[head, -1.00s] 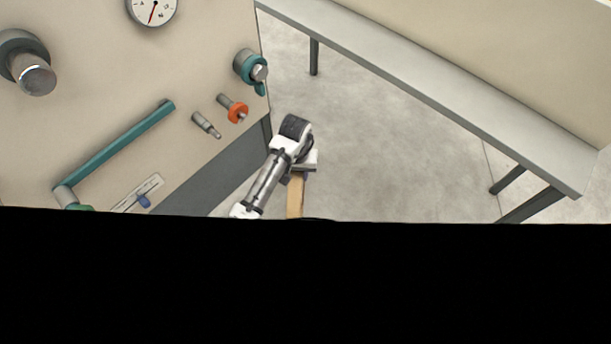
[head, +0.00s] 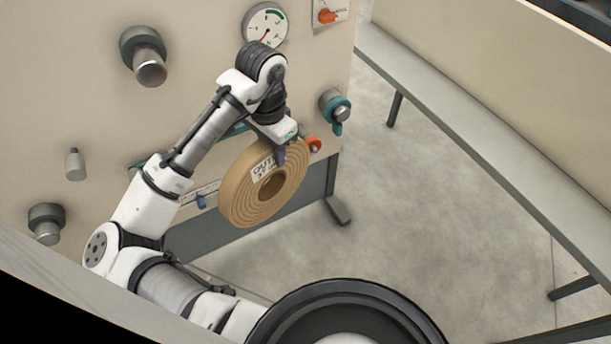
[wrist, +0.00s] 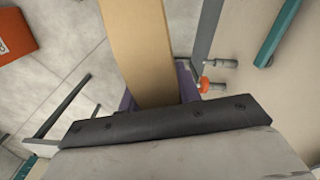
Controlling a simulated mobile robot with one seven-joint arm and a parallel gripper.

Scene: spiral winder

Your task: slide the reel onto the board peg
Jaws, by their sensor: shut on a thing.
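The reel (head: 238,198) is a tan, spirally wound ring with a dark centre hole and a white printed label. My gripper (head: 281,156) is shut on its upper rim and holds it off the floor in front of the board (head: 200,20). In the wrist view the reel (wrist: 140,45) shows edge-on between the fingers (wrist: 157,92). A slim grey peg (wrist: 222,63) and an orange-collared peg (wrist: 205,86) stand on the board to the right of the reel there, apart from it. In the head view the orange collar (head: 314,144) shows just past the reel's upper right; the grey peg is hidden.
Thick dark-collared pegs (head: 143,55) (head: 45,222), a smaller grey peg (head: 75,163), a gauge (head: 265,24) and a teal-collared knob (head: 336,106) stick out from or sit on the board. A long grey bench (head: 480,140) runs along the right. The floor (head: 420,200) between is clear.

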